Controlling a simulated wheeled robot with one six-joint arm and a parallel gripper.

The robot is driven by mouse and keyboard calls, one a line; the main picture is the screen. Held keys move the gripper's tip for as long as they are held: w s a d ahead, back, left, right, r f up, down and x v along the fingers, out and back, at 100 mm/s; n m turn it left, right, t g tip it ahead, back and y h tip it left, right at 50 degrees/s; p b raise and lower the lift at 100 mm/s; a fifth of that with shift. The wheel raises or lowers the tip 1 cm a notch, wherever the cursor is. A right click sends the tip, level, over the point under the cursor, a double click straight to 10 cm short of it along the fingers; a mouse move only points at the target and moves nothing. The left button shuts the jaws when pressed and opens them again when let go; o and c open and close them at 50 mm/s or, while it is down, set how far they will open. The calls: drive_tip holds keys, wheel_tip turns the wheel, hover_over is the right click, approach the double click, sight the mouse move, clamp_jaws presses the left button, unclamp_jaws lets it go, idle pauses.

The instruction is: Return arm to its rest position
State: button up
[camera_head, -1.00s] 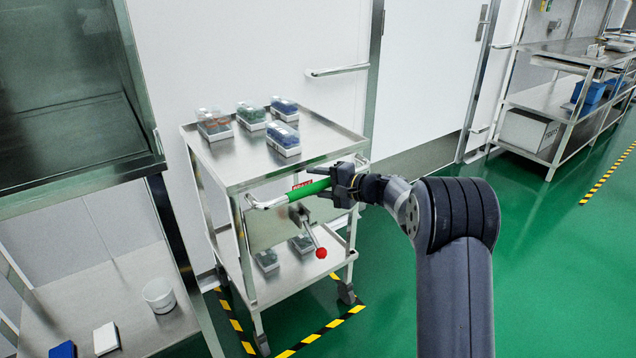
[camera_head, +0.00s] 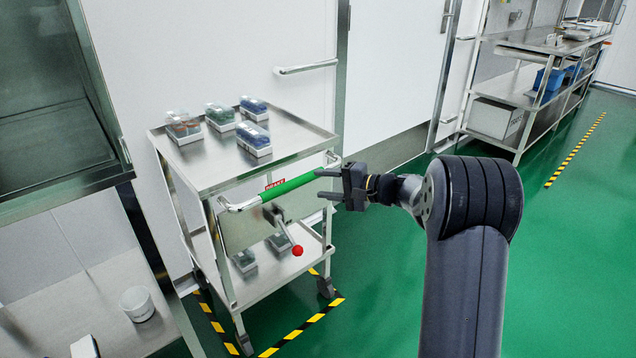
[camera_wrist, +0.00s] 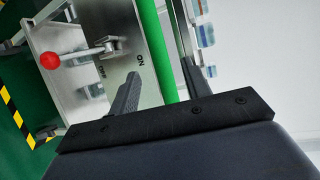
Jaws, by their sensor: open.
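My gripper (camera_head: 330,184) is open and empty, just right of the green handle (camera_head: 291,184) of the steel cart. In the head view its fingers point left toward the handle's right end, apart from it as far as I can tell. In the wrist view the green handle (camera_wrist: 157,45) runs upward between the gripper fingers (camera_wrist: 158,75), and the picture does not show how far beyond them it lies. My arm reaches forward from the lower right. A red-knobbed lever (camera_head: 298,251) hangs on the cart's front panel, also seen in the wrist view (camera_wrist: 49,60).
The steel cart (camera_head: 195,182) carries several lidded boxes (camera_head: 254,138) on top and more below. Yellow-black floor tape (camera_head: 303,332) surrounds it. A steel bench (camera_head: 100,330) with a white tub (camera_head: 137,304) is at lower left. Shelving (camera_head: 520,95) stands at back right. Green floor right of the cart is clear.

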sight(302, 183)
drive_tip(key=b+x, duration=0.1)
drive_tip(key=x, duration=1)
drive_tip(key=shift+b, duration=0.3)
drive_tip(key=shift+s+d, duration=0.25)
